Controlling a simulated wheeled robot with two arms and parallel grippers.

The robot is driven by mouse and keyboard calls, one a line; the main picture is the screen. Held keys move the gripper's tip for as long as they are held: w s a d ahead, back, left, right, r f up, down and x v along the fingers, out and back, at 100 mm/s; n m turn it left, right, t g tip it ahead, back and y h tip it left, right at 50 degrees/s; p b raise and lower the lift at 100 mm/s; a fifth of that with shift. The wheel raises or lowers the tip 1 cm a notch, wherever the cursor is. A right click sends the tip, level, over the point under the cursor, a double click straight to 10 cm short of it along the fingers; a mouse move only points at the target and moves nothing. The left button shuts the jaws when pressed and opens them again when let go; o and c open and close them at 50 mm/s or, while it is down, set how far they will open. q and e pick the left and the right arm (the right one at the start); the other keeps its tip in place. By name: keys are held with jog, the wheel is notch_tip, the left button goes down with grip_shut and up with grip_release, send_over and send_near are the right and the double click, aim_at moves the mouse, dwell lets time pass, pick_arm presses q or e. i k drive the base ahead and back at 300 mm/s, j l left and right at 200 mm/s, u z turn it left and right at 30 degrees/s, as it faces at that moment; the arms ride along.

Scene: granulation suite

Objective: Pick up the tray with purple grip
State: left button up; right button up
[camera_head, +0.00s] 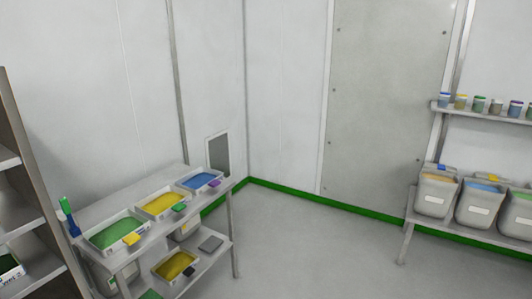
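The tray with the purple grip (200,180) sits on the top of the grey table at the left, at its far right end. It is white, holds blue material, and its small purple grip (214,184) points toward the front right. Beside it are a tray of yellow material with a green grip (160,204) and a tray of green material with a yellow grip (115,231). Neither of my grippers shows in the head view.
The table (147,246) has a lower shelf with another yellow tray (175,266) and a grey lid-like plate (210,243). A shelf unit (36,180) stands at the left edge. Grey bins (435,194) stand on a bench at right. The middle floor (310,245) is clear.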

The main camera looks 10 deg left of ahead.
aim_at(197, 182)
jog(key=i+j+u, duration=0.1)
jog(key=i+u, duration=0.2)
jog(key=i, duration=0.55)
jog(key=i+l+u, duration=0.1)
jog(key=i+u, duration=0.2)
jog(key=i, duration=0.5)
